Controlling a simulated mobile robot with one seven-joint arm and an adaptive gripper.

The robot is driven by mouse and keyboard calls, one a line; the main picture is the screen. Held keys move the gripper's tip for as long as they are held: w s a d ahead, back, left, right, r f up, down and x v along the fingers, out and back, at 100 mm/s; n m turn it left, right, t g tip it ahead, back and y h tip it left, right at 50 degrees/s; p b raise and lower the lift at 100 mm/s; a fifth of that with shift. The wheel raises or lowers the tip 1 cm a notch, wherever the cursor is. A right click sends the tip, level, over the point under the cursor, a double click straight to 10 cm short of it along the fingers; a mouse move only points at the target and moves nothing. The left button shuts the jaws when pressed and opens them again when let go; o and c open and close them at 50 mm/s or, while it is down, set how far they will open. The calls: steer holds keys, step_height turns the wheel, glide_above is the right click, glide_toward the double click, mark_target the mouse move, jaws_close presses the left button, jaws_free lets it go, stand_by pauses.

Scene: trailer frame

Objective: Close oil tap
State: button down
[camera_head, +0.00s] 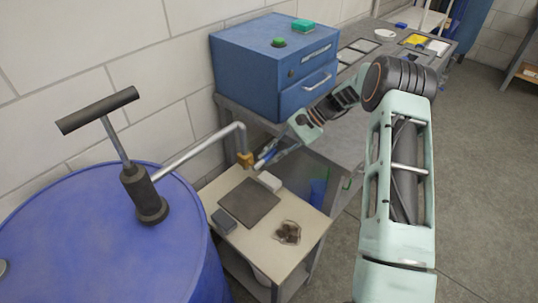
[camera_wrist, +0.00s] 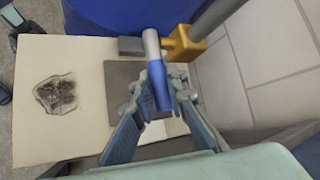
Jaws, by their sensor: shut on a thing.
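The oil tap is a brass valve block (camera_head: 245,160) at the end of a grey pipe (camera_head: 197,151) that comes from the hand pump on the blue drum. In the wrist view the brass block (camera_wrist: 184,46) is at the upper right. Its lever has a silver end and a blue sleeve (camera_wrist: 157,78), beside the block. My gripper (camera_wrist: 157,103) is shut on the blue lever, with one finger on each side. In the head view my gripper (camera_head: 266,157) is just right of the brass block; the fingers are small there and partly hide the lever.
A small table (camera_head: 215,189) below the tap holds a dark grey plate (camera_head: 250,203), a small grey block (camera_head: 224,221), a white block (camera_head: 269,181) and a stained patch (camera_head: 287,233). The blue drum (camera_head: 105,245) is at left. A blue cabinet (camera_head: 245,77) stands behind.

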steer(key=shift+f+g, duration=0.15)
steer(key=shift+g, duration=0.15)
stand_by(0.4)
steer(key=c, duration=1.9)
jaws_free()
steer(key=v, duration=1.2)
steer(key=shift+d+f, duration=0.15)
steer(key=shift+f, duration=0.05)
steer(key=shift+s, duration=0.1)
